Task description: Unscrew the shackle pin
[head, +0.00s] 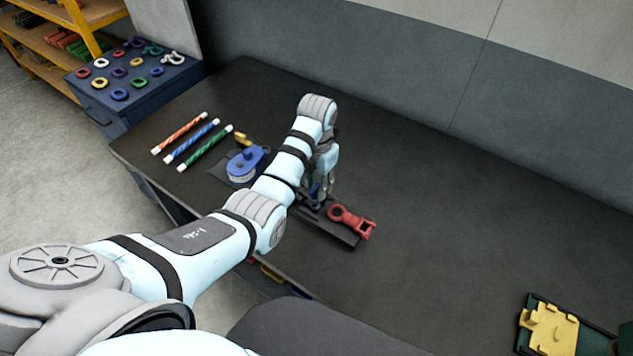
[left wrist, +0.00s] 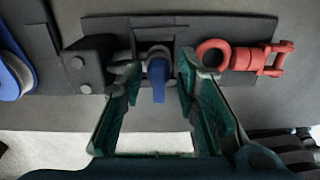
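The shackle shows in the left wrist view as a grey metal bow (left wrist: 158,50), partly hidden by my fingers. The blue shackle pin head (left wrist: 157,80) points toward the camera. My left gripper (left wrist: 160,72) is open, with one green-lined finger on each side of the blue pin and a visible gap at each side. In the head view my left gripper (head: 318,188) points down at the dark plate (head: 345,236), and the arm hides most of the shackle. A red swivel fitting (head: 350,221) lies right of the shackle; it also shows in the left wrist view (left wrist: 243,57). My right gripper is not in view.
A blue pulley block (head: 246,163) stands left of the arm. Three striped sticks (head: 191,141) lie farther left. A blue cabinet (head: 135,88) holds several coloured rings. A yellow piece (head: 549,329) sits at the lower right. The table's middle right is clear.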

